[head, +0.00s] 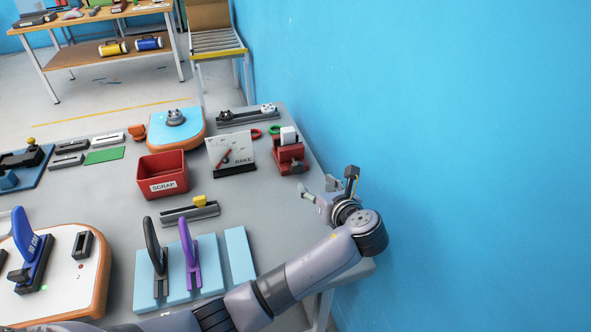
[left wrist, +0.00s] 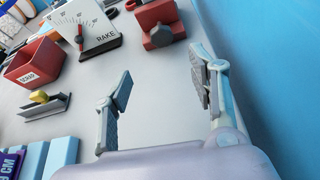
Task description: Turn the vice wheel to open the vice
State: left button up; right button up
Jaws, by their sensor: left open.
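The red vice (head: 288,154) stands near the right edge of the grey table, with a pale block at its top. Its small dark wheel (head: 298,167) is on the near side. In the left wrist view the vice (left wrist: 155,14) is at the top, with its grey wheel (left wrist: 160,36) facing me. My left gripper (head: 328,189) is open and empty, to the right of and nearer than the vice. In the left wrist view its fingers (left wrist: 163,78) are spread, with the wheel beyond the gap between them, apart from both. My right gripper is not in view.
A tilted RAKE gauge (head: 231,150) stands left of the vice. A red SCRAP bin (head: 163,175) is farther left. Red and green rings (head: 256,134) lie behind the vice. A blue wall (head: 450,150) rises on the right, close to my left gripper.

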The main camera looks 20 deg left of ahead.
aim_at(298, 169)
pick_arm(q)
jog(key=x, duration=1.3)
jog(key=shift+w+d+f, duration=0.1)
jog(key=shift+w, duration=0.05)
jog(key=shift+w+a+f, duration=0.15)
jog(key=shift+w+a, duration=0.1)
jog(key=shift+w, duration=0.1)
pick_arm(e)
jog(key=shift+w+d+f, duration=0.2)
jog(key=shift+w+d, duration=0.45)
pick_arm(q)
jog(key=shift+c, duration=0.5)
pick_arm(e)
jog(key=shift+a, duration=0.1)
pick_arm(q)
jog(key=c, duration=1.1)
jog(key=shift+o, duration=0.2)
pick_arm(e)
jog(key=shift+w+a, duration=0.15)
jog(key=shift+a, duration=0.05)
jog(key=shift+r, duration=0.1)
